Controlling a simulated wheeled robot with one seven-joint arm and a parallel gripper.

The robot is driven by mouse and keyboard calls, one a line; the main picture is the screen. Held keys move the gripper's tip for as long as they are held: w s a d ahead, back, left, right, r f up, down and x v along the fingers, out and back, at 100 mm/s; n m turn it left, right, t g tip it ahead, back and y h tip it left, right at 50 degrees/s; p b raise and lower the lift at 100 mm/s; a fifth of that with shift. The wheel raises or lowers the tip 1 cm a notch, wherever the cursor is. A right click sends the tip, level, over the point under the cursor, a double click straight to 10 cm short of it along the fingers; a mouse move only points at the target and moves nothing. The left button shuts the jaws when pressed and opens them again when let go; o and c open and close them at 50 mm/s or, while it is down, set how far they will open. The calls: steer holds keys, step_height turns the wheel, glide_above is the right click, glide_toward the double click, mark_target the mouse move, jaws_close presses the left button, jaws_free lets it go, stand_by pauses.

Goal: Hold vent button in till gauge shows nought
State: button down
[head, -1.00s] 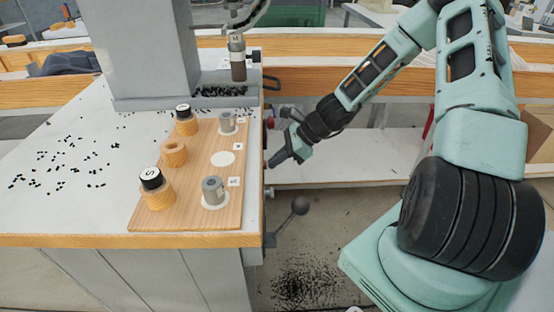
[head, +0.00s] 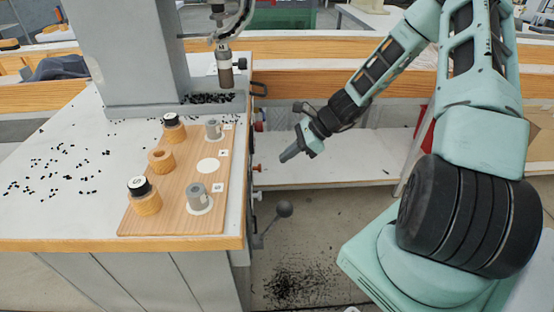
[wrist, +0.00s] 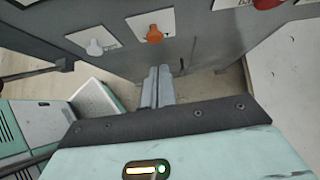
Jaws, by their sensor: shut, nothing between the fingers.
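In the wrist view the side panel of the bench carries an orange button (wrist: 154,34) on a white plate, a pale button (wrist: 94,47) to its left and a red knob (wrist: 266,3) at the top edge. The plates' lettering is too small to read, so I cannot tell which is the vent button. No gauge face is readable.
A ball-ended lever (head: 284,209) sticks out from the bench side below the buttons. On the bench stand a wooden board (head: 180,212) with dies and rings, and the grey press column (head: 125,55). A low white shelf (head: 330,165) lies behind my gripper.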

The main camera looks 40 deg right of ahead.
steer(key=v, duration=0.6)
steer(key=shift+d+p, duration=0.15)
steer(key=shift+p, duration=0.25)
steer(key=s+a+r+n+g+h+p, duration=0.1)
steer(key=s+a+r+n+h+p, duration=0.1)
steer(key=s+a+r+n+p, duration=0.2)
steer(key=s+a+r+n+g+h+p, duration=0.2)
steer(key=s+a+r+n+p, duration=0.1)
steer(key=s+a+r+n, duration=0.8)
steer(key=s+a+r+n+g+h+p, duration=0.1)
steer(key=s+a+r+n+h+p, duration=0.2)
steer(key=s+a+r+n, duration=0.4)
steer(key=a+r+n+p, duration=0.1)
steer(key=a+r+n, duration=0.2)
steer(key=a+n, duration=0.5)
steer(key=shift+s+a+n+g+p, duration=0.15)
steer(key=shift+a+n+g+p, duration=0.2)
steer(key=shift+n, duration=0.55)
steer(key=shift+d, duration=0.1)
